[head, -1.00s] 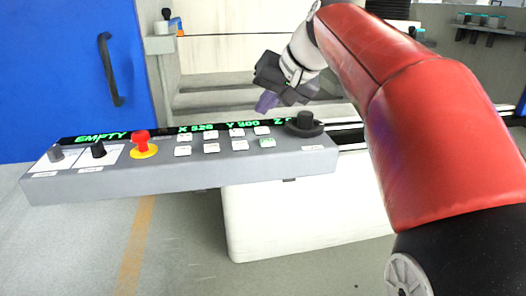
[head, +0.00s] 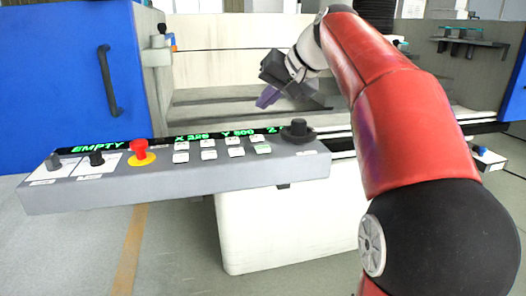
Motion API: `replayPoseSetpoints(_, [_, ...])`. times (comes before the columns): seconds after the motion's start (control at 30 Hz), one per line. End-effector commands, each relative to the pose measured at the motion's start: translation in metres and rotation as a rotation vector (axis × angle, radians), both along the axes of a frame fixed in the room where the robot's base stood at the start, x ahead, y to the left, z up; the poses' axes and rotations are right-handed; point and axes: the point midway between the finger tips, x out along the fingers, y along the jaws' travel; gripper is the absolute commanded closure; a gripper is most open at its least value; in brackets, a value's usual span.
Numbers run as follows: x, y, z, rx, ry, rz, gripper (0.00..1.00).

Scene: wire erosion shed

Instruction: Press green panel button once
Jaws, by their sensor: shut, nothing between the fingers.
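The grey control panel (head: 190,190) stretches across the left and middle of the head view. Small pale buttons sit in two rows on its top. The green button (head: 263,149) is the right-hand one of the front row, with a faint green tint. My gripper (head: 266,98) is above and behind the panel, over the button's side of it, pointing down and left. Its purple fingers are shut and empty, clear of the buttons. No finger touches the panel.
A red emergency knob (head: 139,152) on a yellow base and two black knobs stand on the panel's left. A black dial (head: 298,131) stands close right of the green button. The display reads EMPTY. A blue door (head: 60,80) is at left.

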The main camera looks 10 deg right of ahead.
Motion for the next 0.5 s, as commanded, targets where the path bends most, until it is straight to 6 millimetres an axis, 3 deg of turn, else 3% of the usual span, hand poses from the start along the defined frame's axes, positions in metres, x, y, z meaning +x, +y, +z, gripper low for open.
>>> replayPoseSetpoints(0.3, [0.0,0.0,-0.05,0.0,0.0,0.0,1.0])
replayPoseSetpoints(0.5, [0.0,0.0,-0.072,0.001,0.001,0.0,1.0])
